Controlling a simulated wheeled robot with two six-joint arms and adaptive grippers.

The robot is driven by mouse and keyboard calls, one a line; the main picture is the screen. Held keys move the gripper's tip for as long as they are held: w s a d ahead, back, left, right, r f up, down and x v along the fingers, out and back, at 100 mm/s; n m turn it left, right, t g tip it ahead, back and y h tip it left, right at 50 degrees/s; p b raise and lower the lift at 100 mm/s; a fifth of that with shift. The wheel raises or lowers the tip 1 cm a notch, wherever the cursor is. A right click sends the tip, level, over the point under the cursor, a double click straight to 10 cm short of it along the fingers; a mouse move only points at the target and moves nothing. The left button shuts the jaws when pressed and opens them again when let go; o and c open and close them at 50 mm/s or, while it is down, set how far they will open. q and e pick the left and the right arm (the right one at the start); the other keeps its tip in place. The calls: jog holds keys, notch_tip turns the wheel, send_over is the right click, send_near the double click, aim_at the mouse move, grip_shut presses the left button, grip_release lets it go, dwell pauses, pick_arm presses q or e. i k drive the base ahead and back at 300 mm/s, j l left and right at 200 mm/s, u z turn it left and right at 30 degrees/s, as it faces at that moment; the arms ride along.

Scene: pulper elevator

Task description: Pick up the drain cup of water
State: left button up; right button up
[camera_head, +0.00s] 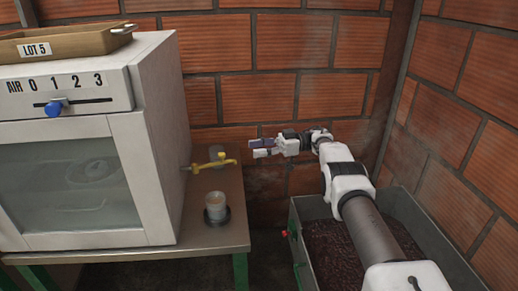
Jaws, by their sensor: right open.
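The drain cup (216,206) is a small pale cup standing upright on a dark round base on the metal table, below and beside a yellow tap (214,163). What is inside the cup is too small to tell. My right gripper (256,148) is open and empty, with its fingers pointing left. In the picture it is up and to the right of the cup, in front of the brick wall and clear of the cup. My left gripper is not in view.
A white cabinet (160,140) with a glass door and a blue slider (54,107) fills the left. A tray (70,42) labelled LOT 5 lies on top. The metal table (190,260) has bare room around the cup. A grey trough (430,225) with dark contents stands right, under my right arm.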

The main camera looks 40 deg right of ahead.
aim_at(215, 202)
jog(key=k+j, duration=0.8)
jog(key=j, duration=0.1)
